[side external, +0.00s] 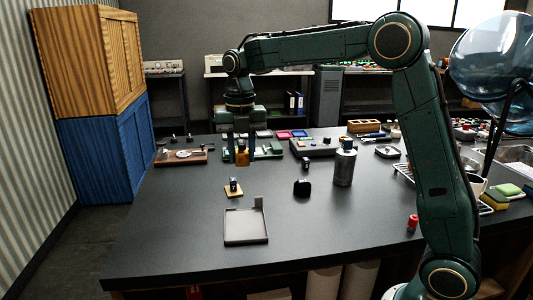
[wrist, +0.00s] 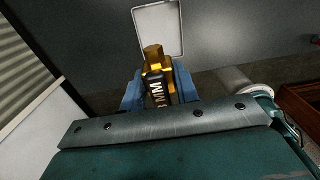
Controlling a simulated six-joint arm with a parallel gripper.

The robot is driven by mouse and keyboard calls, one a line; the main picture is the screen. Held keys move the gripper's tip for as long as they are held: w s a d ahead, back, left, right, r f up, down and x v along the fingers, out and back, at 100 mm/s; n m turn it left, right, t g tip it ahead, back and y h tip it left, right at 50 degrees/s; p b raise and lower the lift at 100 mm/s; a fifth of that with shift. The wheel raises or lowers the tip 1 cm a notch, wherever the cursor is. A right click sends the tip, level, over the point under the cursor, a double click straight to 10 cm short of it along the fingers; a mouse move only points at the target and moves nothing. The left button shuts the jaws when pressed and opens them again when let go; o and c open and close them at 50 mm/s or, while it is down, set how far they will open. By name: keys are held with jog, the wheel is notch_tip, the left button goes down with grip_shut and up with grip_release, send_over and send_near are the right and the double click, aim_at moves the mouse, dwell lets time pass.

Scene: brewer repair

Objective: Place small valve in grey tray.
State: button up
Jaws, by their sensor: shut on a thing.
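My gripper (side external: 239,158) hangs above the table, left of its middle, with its blue fingers pointing down. It is shut on a small brass and black valve (side external: 242,155). In the wrist view the valve (wrist: 153,64) sits between the two blue fingers of the gripper (wrist: 158,85), its brass end sticking out past them. The grey tray (side external: 246,237) is a shallow square with a raised tab at its back right corner, and lies empty near the table's front. The held valve is up off the table and behind the tray in the side view. The tray (wrist: 160,15) also shows beyond the valve in the wrist view.
A small dark part on a tan square (side external: 233,191) lies just behind the tray. A black rounded object (side external: 302,188) and a silver canister (side external: 344,166) stand to the right. Boards with parts (side external: 184,155) lie further back.

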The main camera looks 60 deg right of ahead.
send_over(245, 224)
notch_tip(245, 224, down, 14)
jog(key=shift+a+r, duration=0.1)
jog(key=shift+r, duration=0.05)
jog(key=shift+f, duration=2.1)
jog(key=shift+f, duration=0.1)
jog(key=o, duration=1.1)
jog(key=shift+c, duration=0.2)
notch_tip(245, 224, up, 12)
